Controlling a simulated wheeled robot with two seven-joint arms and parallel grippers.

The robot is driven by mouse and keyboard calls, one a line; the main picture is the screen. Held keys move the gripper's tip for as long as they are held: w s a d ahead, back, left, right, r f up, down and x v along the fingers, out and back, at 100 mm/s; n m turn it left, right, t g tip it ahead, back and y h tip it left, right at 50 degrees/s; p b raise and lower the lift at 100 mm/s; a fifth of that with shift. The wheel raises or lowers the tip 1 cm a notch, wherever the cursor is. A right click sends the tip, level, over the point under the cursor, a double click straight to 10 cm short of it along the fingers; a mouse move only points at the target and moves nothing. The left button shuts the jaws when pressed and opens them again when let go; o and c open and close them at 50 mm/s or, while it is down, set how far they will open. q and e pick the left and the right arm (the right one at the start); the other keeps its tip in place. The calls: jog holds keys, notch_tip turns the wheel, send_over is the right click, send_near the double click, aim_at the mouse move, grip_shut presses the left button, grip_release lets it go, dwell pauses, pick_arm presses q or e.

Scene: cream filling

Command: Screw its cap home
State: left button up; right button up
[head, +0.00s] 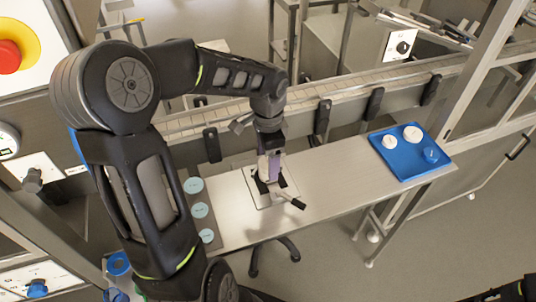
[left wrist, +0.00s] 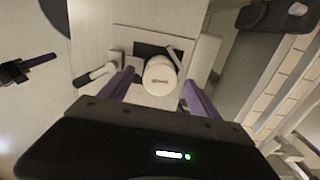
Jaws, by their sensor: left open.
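A white round-topped jar (left wrist: 160,76) with small dark lettering on its top stands in a clamp fixture (left wrist: 131,37) in the left wrist view. I cannot tell whether the top is a separate cap. My left gripper (left wrist: 158,84) is open, with one purple finger on each side of the jar; contact is not clear. In the head view my left gripper (head: 268,172) points down over the fixture (head: 257,198) and hides most of the jar. What looks like my right gripper (left wrist: 28,66) shows at the left of the left wrist view, apart from the jar; its jaws are unclear.
A blue tray (head: 410,168) with white and blue round pieces lies at the bench's right end. A dark strip (head: 206,236) with several pale blue discs lies left of the fixture. The fixture's lever (head: 290,202) sticks out in front. A conveyor (head: 350,87) runs behind. Bench between fixture and tray is clear.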

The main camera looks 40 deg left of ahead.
pick_arm(q)
jog(key=shift+c, duration=0.3)
jog(key=c, duration=1.3)
jog(key=m+p, duration=0.2)
jog(key=m, duration=0.2)
jog(key=shift+r+p, duration=0.1)
jog(key=shift+p, duration=0.25)
jog(key=shift+m+p, duration=0.3)
jog(key=shift+m, duration=0.6)
